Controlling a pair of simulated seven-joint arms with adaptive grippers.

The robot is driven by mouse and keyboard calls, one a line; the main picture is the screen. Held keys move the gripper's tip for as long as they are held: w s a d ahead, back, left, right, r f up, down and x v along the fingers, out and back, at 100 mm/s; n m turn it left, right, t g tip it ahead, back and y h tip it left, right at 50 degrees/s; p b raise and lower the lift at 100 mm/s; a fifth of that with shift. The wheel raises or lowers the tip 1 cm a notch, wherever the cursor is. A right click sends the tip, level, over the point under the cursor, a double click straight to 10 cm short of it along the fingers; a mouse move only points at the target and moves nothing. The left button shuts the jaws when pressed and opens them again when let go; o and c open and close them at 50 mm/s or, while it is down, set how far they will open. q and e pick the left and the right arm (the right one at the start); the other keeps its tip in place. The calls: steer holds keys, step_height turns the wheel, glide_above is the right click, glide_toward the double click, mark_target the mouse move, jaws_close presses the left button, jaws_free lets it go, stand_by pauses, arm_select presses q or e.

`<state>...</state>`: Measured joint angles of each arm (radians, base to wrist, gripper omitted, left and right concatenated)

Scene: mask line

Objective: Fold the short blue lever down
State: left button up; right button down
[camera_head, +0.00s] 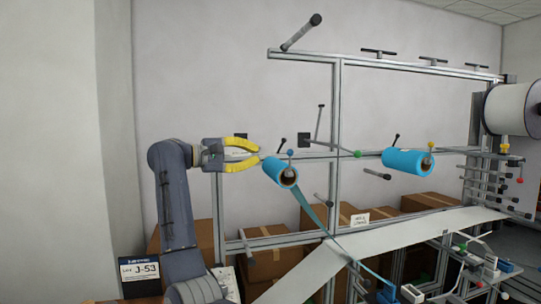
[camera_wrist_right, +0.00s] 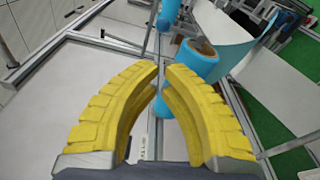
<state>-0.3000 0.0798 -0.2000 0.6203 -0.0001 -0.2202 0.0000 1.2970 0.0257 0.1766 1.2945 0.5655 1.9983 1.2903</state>
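A short lever with a blue ball tip (camera_head: 290,153) stands up beside the left blue roll (camera_head: 281,172) on the frame. My right gripper (camera_head: 259,154) is to the left of this lever and roll, its yellow fingers pointing toward them. In the right wrist view the fingertips (camera_wrist_right: 163,68) curve inward with a narrow gap between them, and I see nothing held. A blue roll (camera_wrist_right: 196,62) shows beyond the tips. A small light blue shape partly shows between the fingers; I cannot tell what it is. My left gripper is not in view.
A second blue roll (camera_head: 405,162) with a yellow-tipped lever (camera_head: 431,146) is farther right. A green-tipped lever (camera_head: 357,154) lies between the rolls. A metal upright (camera_head: 335,120) stands right of the left roll. A white web (camera_head: 400,237) runs below, with cardboard boxes (camera_head: 283,215) behind it.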

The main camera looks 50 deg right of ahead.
mark_target(283, 165)
steer(key=shift+x, duration=4.75)
